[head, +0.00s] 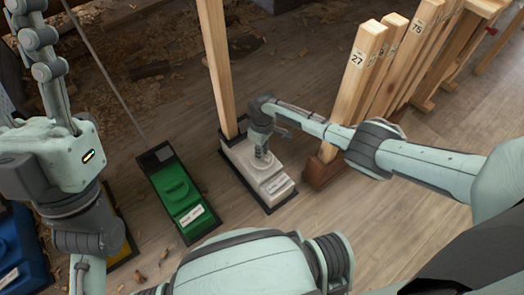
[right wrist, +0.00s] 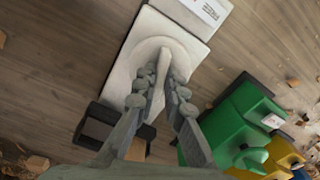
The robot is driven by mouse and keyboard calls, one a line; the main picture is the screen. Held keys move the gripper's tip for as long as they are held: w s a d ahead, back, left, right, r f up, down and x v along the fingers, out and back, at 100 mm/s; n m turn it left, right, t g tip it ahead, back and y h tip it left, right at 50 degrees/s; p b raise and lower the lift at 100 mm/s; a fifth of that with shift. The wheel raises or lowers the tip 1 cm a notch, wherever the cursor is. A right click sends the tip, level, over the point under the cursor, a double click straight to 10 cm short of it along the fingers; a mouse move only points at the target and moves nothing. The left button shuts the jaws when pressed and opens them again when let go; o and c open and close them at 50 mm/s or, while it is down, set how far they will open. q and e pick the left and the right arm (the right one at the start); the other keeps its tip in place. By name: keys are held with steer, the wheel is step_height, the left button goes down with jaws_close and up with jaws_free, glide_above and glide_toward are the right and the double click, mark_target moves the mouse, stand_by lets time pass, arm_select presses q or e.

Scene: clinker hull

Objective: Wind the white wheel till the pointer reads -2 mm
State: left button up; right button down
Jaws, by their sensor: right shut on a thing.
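The white box (head: 280,188) stands on the floor at the foot of a tall wooden post. Its white wheel, a round disc with a raised grip bar, shows in the right wrist view (right wrist: 136,62); in the head view my gripper largely covers it. My right gripper (head: 262,154) comes down on the wheel from above. In the right wrist view its two fingers (right wrist: 168,84) are closed on the grip bar. I cannot make out a pointer or its reading. My left gripper (head: 36,40) is raised at the upper left, away from the wheel, its fingertips unclear.
A green box (head: 176,188) with a similar knob stands left of the white one; blue (head: 22,250) and yellow ones stand farther left. Numbered wooden boards (head: 356,80) lean in a row at right, close to my right forearm. Shavings litter the wooden floor.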

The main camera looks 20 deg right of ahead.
steer(key=c, duration=1.6)
jaws_free()
steer(key=shift+r, duration=0.1)
step_height(320, 180, up, 12)
